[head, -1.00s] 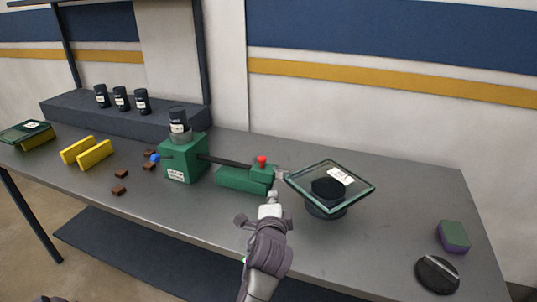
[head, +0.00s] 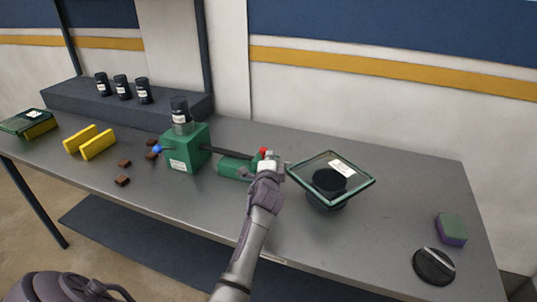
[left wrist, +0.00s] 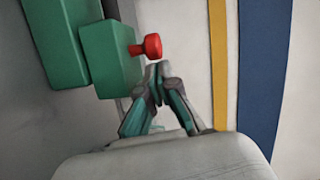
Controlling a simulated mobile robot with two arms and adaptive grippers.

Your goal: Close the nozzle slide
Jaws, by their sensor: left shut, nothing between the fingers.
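A green machine block (head: 187,148) stands on the table, and a dark rod (head: 228,152) runs right from it. A long green part (head: 234,167) lies beside the rod, with a red knob (head: 263,151) at its right end. My left gripper (head: 270,161) is at this end and partly hides it. In the left wrist view the red knob (left wrist: 152,46) sticks out from a green block (left wrist: 108,60). My left gripper (left wrist: 154,72) is shut and empty, its tips just beside the knob; whether they touch it I cannot tell. My right gripper is not in view.
A glass-topped square frame (head: 331,176) on a dark round stand is close right of my left gripper. A dark jar (head: 180,112) tops the machine. Brown blocks (head: 122,180) and yellow bars (head: 98,144) lie left. A sponge (head: 451,229) and dark disc (head: 434,266) lie far right.

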